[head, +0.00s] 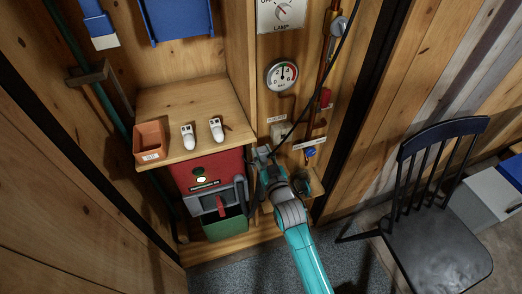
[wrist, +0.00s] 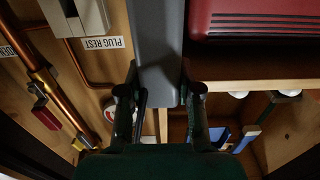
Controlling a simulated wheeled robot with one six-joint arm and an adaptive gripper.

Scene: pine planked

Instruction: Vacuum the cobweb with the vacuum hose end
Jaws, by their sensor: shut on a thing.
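My gripper (head: 262,168) is in front of the cabinet, just right of the red machine. In the wrist view its two fingers (wrist: 163,95) are shut on a long grey piece, which I take to be the vacuum hose end (wrist: 158,45). In the head view a dark grey upright part (head: 241,192) shows beside the gripper, against the machine's right side. I cannot make out a cobweb in either view.
The red machine (head: 208,168) has a green bin (head: 226,229) below. A wooden shelf (head: 190,100) above holds an orange pot (head: 149,140) and two white objects. A black cord (head: 318,75) hangs near the gauge (head: 281,75). A black chair (head: 437,245) stands right.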

